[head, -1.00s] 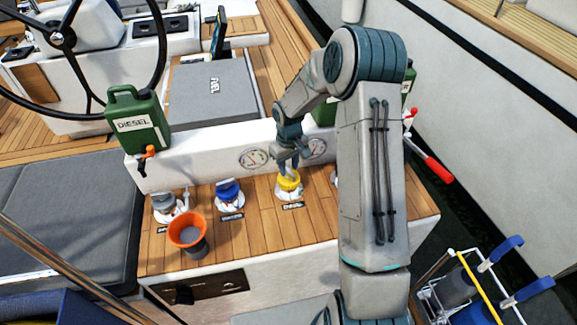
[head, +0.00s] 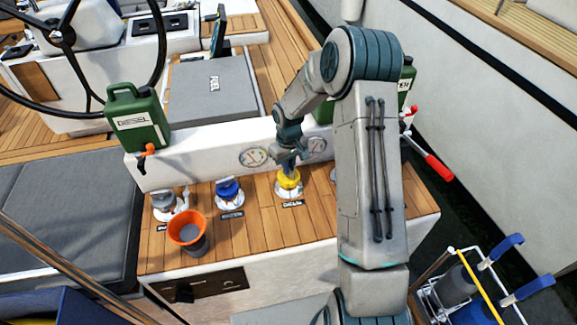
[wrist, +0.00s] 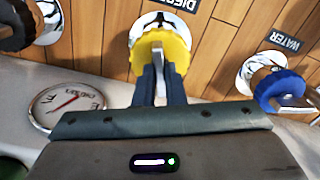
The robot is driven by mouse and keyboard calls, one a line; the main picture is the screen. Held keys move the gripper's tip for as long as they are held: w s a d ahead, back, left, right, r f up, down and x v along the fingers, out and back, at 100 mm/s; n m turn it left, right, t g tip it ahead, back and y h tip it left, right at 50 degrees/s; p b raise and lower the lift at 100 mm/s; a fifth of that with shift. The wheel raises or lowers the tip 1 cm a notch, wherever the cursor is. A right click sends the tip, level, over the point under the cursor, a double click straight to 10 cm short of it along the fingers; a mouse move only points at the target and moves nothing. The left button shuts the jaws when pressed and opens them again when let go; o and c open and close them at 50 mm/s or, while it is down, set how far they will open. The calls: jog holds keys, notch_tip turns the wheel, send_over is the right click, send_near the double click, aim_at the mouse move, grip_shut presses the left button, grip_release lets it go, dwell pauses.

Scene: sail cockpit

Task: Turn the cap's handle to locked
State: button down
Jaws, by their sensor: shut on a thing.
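The yellow cap (head: 288,184) sits on its round deck fitting on the teak top, behind a black label that reads DIESEL in the wrist view. My gripper (head: 289,168) comes down on it from above. In the wrist view its two dark fingers (wrist: 160,82) are shut on the handle of the yellow cap (wrist: 178,48), between them. The fingers hide most of the handle, so its exact angle is hard to tell.
A blue cap (head: 229,190) labelled WATER and a grey cap (head: 163,201) stand to the left. An orange funnel (head: 187,230) stands in front of them. A green diesel can (head: 138,122) and gauges (head: 253,157) are behind. My arm hides the right side.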

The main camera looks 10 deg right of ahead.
jog(key=m+b, duration=0.3)
jog(key=m, duration=0.1)
jog(key=shift+f+m+b, duration=0.15)
jog(key=shift+m+b, duration=0.15)
jog(key=shift+b, duration=0.1)
jog(key=m+b, duration=0.2)
jog(key=m, duration=0.3)
jog(key=shift+b, duration=0.3)
jog(key=m, duration=0.4)
jog(key=shift+b, duration=0.3)
jog(key=shift+m, duration=1.9)
jog(key=c, duration=1.5)
grip_release()
jog(key=shift+r, duration=0.25)
